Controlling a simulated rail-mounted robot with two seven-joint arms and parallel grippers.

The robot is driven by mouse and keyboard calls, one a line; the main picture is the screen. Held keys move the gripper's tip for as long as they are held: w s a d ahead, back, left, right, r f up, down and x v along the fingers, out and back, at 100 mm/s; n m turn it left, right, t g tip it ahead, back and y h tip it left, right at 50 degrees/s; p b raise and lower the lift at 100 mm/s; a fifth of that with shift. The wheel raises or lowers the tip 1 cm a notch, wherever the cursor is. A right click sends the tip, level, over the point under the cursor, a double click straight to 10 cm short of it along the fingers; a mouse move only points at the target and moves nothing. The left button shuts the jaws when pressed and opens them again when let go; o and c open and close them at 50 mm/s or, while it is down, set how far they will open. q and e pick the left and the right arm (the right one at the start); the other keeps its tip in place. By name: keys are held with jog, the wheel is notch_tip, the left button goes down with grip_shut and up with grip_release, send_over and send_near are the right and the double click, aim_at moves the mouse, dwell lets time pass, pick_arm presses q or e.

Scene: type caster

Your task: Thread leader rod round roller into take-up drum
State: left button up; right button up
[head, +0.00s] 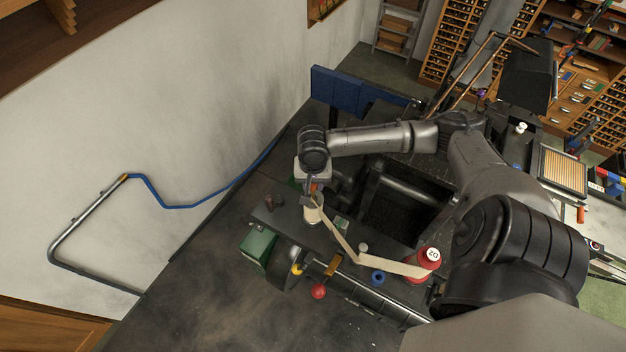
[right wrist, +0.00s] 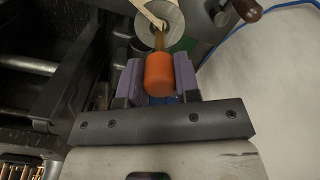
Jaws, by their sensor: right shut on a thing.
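My right gripper (head: 313,186) is shut on the orange handle (right wrist: 160,74) of the leader rod, held between its purple pads (right wrist: 158,80). In the right wrist view, the rod's thin brown shaft (right wrist: 159,40) reaches to a pale grey round drum (right wrist: 172,22). I cannot tell whether the tip is inside it. In the head view, the drum (head: 312,214) is just below the gripper. A cream paper strip (head: 345,243) runs from it, bends near a small roller post (head: 363,248), and reaches the red spool (head: 428,259) marked 02. My left gripper is out of view.
A red ball knob (head: 318,291), a green box (head: 258,245) and a blue ring (head: 377,277) sit around the machine's front. A blue hose (head: 190,206) runs along the wall at left. A dark open bay (head: 400,212) lies right of the drum.

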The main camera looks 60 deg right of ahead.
aim_at(313, 192)
jog(key=shift+f, duration=0.9)
jog(key=shift+f+b, duration=0.3)
jog(key=shift+f, duration=1.45)
jog(key=o, duration=1)
jog(key=shift+r, duration=0.2)
